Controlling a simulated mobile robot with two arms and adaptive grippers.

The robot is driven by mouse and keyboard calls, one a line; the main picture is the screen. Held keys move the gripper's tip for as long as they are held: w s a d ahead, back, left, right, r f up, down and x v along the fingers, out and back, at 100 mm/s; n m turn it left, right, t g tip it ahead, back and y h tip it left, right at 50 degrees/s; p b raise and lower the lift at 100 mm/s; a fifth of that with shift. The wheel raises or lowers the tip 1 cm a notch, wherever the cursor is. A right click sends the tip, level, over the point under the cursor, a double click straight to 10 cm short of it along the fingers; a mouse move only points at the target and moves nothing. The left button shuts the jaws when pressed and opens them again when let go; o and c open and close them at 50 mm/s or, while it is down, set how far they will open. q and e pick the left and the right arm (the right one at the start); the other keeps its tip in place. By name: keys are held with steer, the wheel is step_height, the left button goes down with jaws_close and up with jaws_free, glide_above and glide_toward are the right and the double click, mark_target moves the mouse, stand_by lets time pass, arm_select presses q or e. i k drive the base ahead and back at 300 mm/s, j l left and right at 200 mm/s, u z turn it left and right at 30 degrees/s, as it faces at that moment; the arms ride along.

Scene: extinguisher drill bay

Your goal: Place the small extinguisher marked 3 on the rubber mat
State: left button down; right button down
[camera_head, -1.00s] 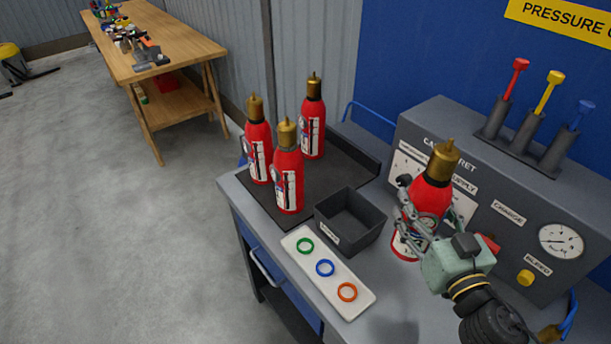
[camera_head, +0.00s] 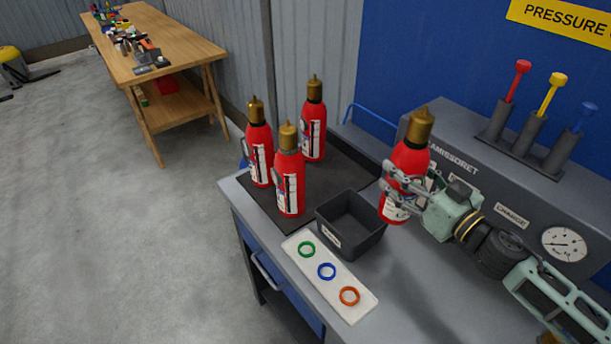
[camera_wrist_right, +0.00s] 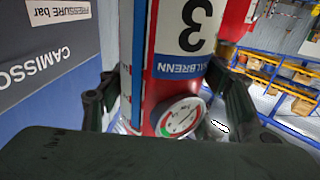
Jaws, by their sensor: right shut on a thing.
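The small extinguisher marked 3 (camera_head: 409,165) is red with a brass top. My right gripper (camera_head: 401,187) is shut on it and holds it upright, right of the black bin. In the right wrist view the extinguisher (camera_wrist_right: 168,85) shows the number 3 and a round gauge between the fingers (camera_wrist_right: 165,105). The dark rubber mat (camera_head: 258,207) lies at the bench's left end. Three other red extinguishers stand on it: a back left one (camera_head: 259,150), a front one (camera_head: 290,180) and a back right one (camera_head: 314,125). My left gripper is not in view.
A black bin (camera_head: 350,225) stands between the mat and the held extinguisher. A white tray (camera_head: 335,285) with green, blue and orange rings lies in front. A grey gauge panel (camera_head: 520,190) and a rack of coloured levers (camera_head: 530,135) stand at right.

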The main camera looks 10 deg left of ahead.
mark_target(327, 174)
steer(key=i+j, duration=0.75)
steer(key=j, duration=0.1)
